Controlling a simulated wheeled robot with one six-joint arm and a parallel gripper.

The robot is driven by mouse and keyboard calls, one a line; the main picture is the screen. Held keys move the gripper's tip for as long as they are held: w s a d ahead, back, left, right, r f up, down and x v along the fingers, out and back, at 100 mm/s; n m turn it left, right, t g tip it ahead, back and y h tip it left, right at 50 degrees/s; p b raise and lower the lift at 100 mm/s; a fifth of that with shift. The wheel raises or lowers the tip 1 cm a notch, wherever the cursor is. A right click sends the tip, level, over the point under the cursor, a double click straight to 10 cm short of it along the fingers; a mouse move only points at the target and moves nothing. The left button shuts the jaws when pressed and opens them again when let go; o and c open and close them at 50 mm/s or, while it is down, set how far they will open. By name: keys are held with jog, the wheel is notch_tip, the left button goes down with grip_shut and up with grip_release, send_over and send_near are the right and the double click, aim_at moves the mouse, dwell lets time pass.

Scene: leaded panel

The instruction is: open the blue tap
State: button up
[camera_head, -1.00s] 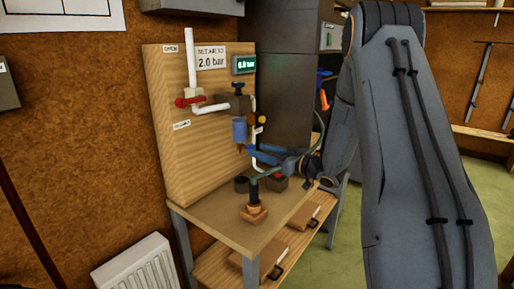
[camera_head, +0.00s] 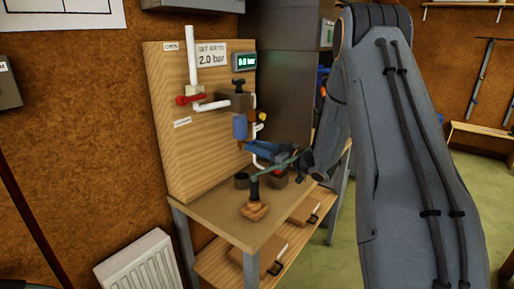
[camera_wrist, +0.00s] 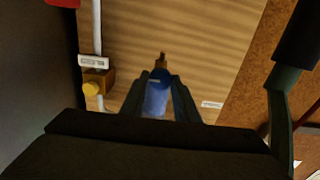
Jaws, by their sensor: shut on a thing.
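In the head view a blue, cup-shaped part (camera_head: 240,127) hangs under a dark valve body on the wooden board. My gripper (camera_head: 251,147) is at the board, just below and in front of it. In the wrist view a blue part (camera_wrist: 157,97) with a brass-coloured tip shows between the fingers of my gripper (camera_wrist: 158,88), which are close together around it. I cannot tell from the frames whether this part is the tap itself. The fingers hide the contact in the head view.
A red lever (camera_head: 191,98) sits on the white pipe. A yellow knob (camera_wrist: 91,88) is beside the blue part. A readout (camera_head: 244,61) tops the board (camera_head: 175,160).

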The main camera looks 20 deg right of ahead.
jog(key=shift+n+b, duration=0.3)
jog(key=n+b, duration=1.6)
jog(key=shift+a+f+b, duration=0.1)
jog(key=shift+f+b, duration=0.1)
jog(key=shift+b, duration=0.2)
jog(key=shift+s, duration=0.1)
jog(key=o, duration=1)
